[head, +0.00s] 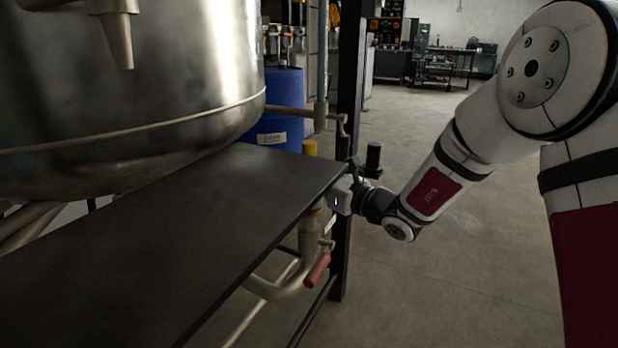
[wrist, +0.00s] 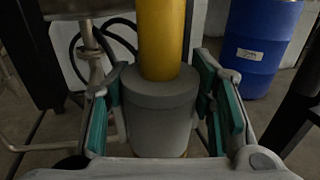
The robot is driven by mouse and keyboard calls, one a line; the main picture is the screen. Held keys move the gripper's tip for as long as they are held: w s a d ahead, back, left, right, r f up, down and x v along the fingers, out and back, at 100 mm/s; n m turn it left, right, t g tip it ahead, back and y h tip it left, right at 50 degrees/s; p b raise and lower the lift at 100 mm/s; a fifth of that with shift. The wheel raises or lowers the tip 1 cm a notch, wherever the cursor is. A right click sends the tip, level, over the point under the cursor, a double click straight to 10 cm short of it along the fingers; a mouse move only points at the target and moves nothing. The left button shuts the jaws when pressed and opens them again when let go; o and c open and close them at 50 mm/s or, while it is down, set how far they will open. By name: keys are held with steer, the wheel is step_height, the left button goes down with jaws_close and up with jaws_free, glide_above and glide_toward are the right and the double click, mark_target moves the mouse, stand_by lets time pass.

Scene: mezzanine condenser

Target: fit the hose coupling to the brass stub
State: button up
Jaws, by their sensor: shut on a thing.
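The hose coupling (wrist: 160,118) is a grey cylinder with a yellow hose end (wrist: 162,40) rising from its top. It stands about upright between the teal finger pads of my gripper (wrist: 160,95), which is shut on it. In the head view the yellow top (head: 310,147) shows above the dark shelf, and my gripper (head: 341,195) is at the shelf's right edge, its fingers hidden. A brass-coloured piece (head: 315,212), seemingly the stub, tops the upright pipe just below the shelf edge. Whether the coupling touches the stub is hidden.
The dark shelf (head: 200,210) and a black post (head: 345,258) stand close to my gripper. A red-handled valve (head: 317,270) is on the pipe below. A large steel vessel (head: 140,80) is at left, with a blue drum (head: 284,100) behind. Floor at right is clear.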

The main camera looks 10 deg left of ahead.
steer(key=o, duration=1.6)
steer(key=shift+o, duration=0.2)
steer(key=shift+d+f, duration=0.1)
steer(key=v, duration=1.2)
